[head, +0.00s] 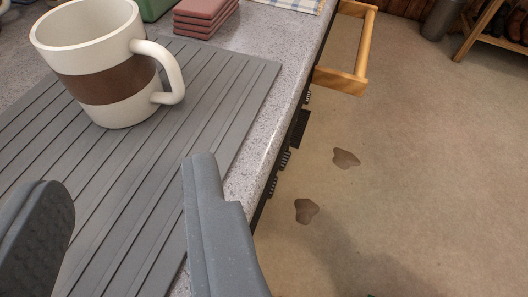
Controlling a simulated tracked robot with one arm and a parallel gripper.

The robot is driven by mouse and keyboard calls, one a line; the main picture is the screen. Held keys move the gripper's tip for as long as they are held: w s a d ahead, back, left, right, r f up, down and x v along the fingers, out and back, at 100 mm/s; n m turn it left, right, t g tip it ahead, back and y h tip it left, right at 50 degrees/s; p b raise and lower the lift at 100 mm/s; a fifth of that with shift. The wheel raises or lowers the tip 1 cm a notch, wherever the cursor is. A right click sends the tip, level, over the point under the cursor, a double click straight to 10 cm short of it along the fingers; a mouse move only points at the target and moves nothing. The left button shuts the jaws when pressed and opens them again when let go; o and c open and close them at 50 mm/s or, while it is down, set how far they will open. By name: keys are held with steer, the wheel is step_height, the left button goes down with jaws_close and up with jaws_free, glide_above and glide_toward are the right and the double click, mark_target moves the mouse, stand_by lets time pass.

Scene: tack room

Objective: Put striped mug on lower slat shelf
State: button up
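The striped mug (103,60), cream with a broad brown band, stands upright on a grey ribbed mat (150,175) on the counter. Its handle points right. My gripper (130,190) is open, with its two grey fingers wide apart in the foreground. The mug is beyond the fingertips and apart from them, and nothing is between the fingers but the mat. A low wooden slatted rack (490,42) shows at the top right, cut off by the frame; I cannot tell if it is the lower slat shelf.
A stack of reddish blocks (205,18), a green object (157,8) and a checked cloth (290,4) lie at the counter's back. An open wooden drawer (345,78) juts over the floor. Two brown patches (345,158) mark the otherwise clear floor. A grey cylinder (441,18) stands near the rack.

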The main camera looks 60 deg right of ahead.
steer(key=shift+d+f, duration=0.25)
steer(key=shift+f, duration=0.25)
steer(key=shift+d+f, duration=0.2)
steer(key=shift+f, duration=0.25)
steer(key=b, duration=0.2)
glide_toward(174, 85)
steer(key=shift+w+d+f, duration=0.25)
steer(key=shift+w+f, duration=0.1)
steer(key=shift+w, duration=0.15)
steer(key=shift+w+d+f, duration=0.2)
steer(key=shift+w+f, duration=0.15)
steer(key=shift+w, duration=0.15)
steer(key=shift+d+r+b+x, duration=0.1)
steer(key=shift+b+x, duration=0.2)
steer(key=shift+x, duration=1.2)
steer(key=shift+d+r+b+x, duration=0.1)
steer(key=shift+b+x, duration=0.2)
steer(key=shift+x, duration=1.2)
steer(key=shift+s+r, duration=0.1)
steer(key=shift+s, duration=0.05)
jaws_close()
